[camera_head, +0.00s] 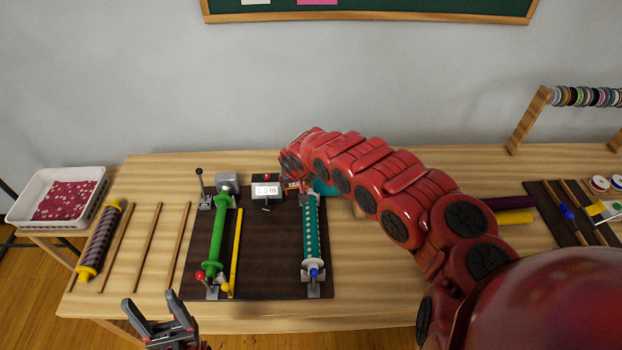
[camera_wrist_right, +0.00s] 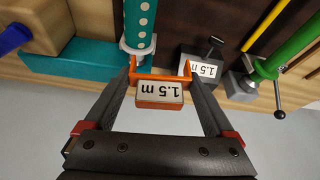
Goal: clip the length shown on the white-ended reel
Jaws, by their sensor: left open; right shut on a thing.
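The white-ended reel (camera_head: 311,230), wound with teal dotted ribbon, stands on the right of the dark board; its white end (camera_wrist_right: 138,50) shows in the right wrist view. My right gripper (camera_wrist_right: 160,75) is shut on an orange clip (camera_wrist_right: 160,104) labelled "1.5 m", close to that white end. I cannot tell whether the clip touches the reel. The clip is small and partly hidden by my arm in the head view (camera_head: 292,186). The counter (camera_head: 266,190) also reads 1.5 m in the wrist view (camera_wrist_right: 203,67). My left gripper (camera_head: 154,302) is open and empty near the table's front edge.
A green reel (camera_head: 217,235) with a red-knobbed crank and a yellow stick (camera_head: 236,250) lie left on the board (camera_head: 265,270). A teal block (camera_wrist_right: 80,65) is near the clip. A white basket (camera_head: 58,180) and a purple-brown roll (camera_head: 98,245) are further left.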

